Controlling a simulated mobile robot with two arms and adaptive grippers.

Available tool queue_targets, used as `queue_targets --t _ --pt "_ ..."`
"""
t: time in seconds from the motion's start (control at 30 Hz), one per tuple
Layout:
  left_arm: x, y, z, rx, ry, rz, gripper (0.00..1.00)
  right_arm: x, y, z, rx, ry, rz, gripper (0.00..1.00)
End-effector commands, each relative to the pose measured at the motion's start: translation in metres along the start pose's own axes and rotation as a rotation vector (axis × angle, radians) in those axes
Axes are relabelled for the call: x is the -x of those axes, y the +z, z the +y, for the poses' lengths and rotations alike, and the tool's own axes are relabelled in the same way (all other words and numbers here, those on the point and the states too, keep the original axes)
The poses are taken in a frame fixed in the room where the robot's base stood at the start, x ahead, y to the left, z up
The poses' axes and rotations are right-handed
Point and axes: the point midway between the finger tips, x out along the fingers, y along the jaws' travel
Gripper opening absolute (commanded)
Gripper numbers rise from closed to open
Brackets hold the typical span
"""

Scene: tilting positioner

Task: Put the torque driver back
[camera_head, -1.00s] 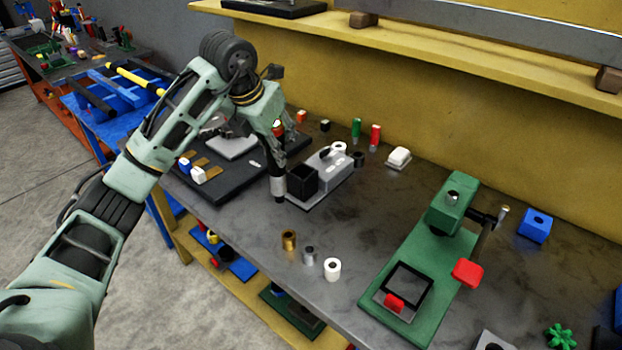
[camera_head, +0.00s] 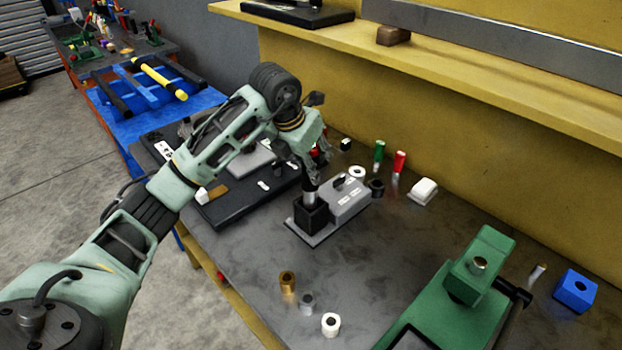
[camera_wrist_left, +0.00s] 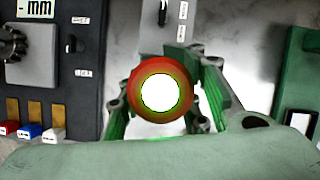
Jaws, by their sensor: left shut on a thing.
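The torque driver (camera_head: 310,189) is upright in my left gripper (camera_head: 311,168), which is shut on it. Its silver lower part shows below the fingers, directly over the square black holder (camera_head: 311,214) on a grey stand (camera_head: 347,205). The driver's dark lower end merges with the black holder, so I cannot tell how deep it sits inside. In the left wrist view the driver's red, round end with a bright white centre (camera_wrist_left: 160,93) faces the camera between the fingers. My right gripper is not in view.
A black board (camera_head: 240,205) with small parts lies left of the stand. Green (camera_head: 379,150) and red (camera_head: 399,160) handled tools stand behind it to the right. Brass (camera_head: 287,282), grey and white (camera_head: 330,324) cylinders stand in front. A green fixture (camera_head: 470,290) is at right.

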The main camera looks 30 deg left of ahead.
Motion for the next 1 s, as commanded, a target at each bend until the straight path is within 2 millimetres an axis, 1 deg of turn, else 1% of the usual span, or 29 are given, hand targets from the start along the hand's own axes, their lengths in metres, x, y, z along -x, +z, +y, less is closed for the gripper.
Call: queue_targets --t 0.13,0.33,0.43,0.57,0.77,0.8,1.0 --pt "-0.01 -0.004 0.0 0.001 -0.002 -0.003 0.0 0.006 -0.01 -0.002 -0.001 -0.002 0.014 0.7" --pt "-0.035 -0.015 0.001 0.001 -0.001 -0.002 0.0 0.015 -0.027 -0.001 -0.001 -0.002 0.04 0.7" --pt "-0.04 -0.016 0.001 0.001 -0.001 -0.006 0.0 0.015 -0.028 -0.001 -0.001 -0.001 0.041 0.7" --pt "-0.041 -0.016 0.001 0.0 -0.001 -0.007 0.0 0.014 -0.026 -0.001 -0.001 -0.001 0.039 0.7" --pt "-0.044 -0.018 0.002 0.0 0.0 -0.006 0.0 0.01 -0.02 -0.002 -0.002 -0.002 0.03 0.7" --pt "-0.044 -0.018 0.001 0.0 0.0 -0.002 0.35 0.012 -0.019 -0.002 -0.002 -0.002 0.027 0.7" --pt "-0.044 -0.018 0.001 0.0 0.0 -0.002 0.53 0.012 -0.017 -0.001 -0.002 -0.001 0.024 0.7"
